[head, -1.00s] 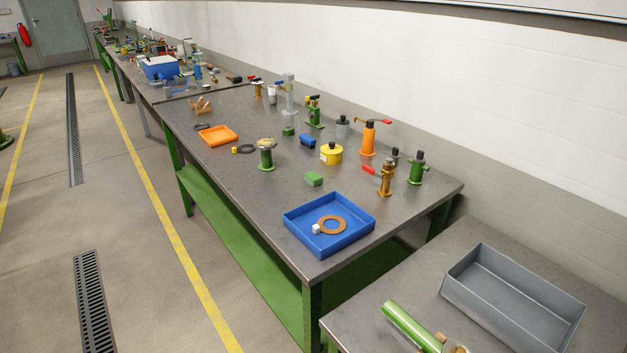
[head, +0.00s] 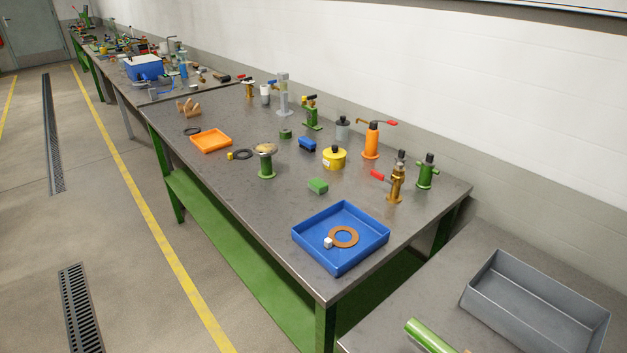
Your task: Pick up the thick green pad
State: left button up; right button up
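A green rectangular block (head: 318,186), which looks like the thick green pad, lies flat on the grey worktop of the near bench. It sits behind the blue tray (head: 308,253) and in front of the yellow canister (head: 334,157). A smaller, darker green piece (head: 285,134) lies farther back, left of a blue block (head: 307,143). I cannot tell its thickness well. Neither of my grippers is in view.
The blue tray holds a tan ring (head: 343,237) and a small white cube (head: 328,243). A green stand (head: 266,163) is left of the block. Brass (head: 396,184) and green (head: 427,172) valves stand at right. A grey bin (head: 480,303) is on the nearest table.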

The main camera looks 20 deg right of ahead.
aim_at(319, 186)
jog(key=i+j+z, duration=0.25)
jog(key=i+j, duration=0.65)
